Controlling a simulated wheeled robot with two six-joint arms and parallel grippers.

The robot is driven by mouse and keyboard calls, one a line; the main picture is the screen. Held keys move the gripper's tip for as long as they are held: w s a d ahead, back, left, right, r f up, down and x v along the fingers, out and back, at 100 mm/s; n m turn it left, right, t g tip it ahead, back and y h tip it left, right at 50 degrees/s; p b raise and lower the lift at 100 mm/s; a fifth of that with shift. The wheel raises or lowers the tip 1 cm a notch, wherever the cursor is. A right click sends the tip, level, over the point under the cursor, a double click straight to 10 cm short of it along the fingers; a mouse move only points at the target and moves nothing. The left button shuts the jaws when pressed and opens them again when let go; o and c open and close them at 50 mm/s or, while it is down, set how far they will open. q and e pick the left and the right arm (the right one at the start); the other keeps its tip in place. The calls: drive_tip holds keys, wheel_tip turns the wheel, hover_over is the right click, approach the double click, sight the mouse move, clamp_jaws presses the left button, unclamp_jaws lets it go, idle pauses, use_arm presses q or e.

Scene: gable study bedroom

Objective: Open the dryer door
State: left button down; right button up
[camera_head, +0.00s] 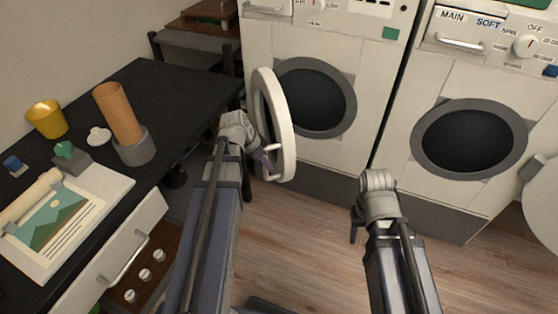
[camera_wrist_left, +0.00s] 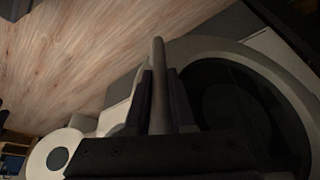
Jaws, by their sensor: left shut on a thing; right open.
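The dryer (camera_head: 375,75) is the white machine at the upper middle in the head view. Its round white-rimmed door (camera_head: 288,135) stands swung out to the left, seen nearly edge-on, and the dark drum opening (camera_head: 318,98) shows. My left gripper (camera_head: 266,163) is at the door's handle (camera_head: 272,148). In the left wrist view the handle bar (camera_wrist_left: 158,75) stands between the two dark fingers, which are shut on it, with the door's ring and dark glass (camera_wrist_left: 235,120) behind. My right gripper (camera_head: 357,232) is open and empty, low in front of the machines.
A second white machine (camera_head: 415,105) stands at the right, its round door (camera_head: 545,205) open at the right edge. A black desk (camera_head: 165,85) at the left holds a yellow cup, an orange cylinder and a picture sheet. Wooden floor (camera_head: 315,225) is clear before the dryer.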

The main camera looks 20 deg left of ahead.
use_arm(q)
drive_tip(key=shift+s+a, duration=0.3)
drive_tip(key=shift+a, duration=0.3)
drive_tip(key=shift+s+a, duration=0.3)
drive_tip(key=shift+a, duration=0.25)
drive_tip(key=c, duration=0.8)
unclamp_jaws()
drive_tip(key=shift+o, duration=0.2)
drive_tip(key=p+v, duration=0.7)
drive_tip(key=shift+r, duration=0.4)
drive_tip(key=shift+a, duration=0.15)
drive_tip(key=shift+s, duration=0.1)
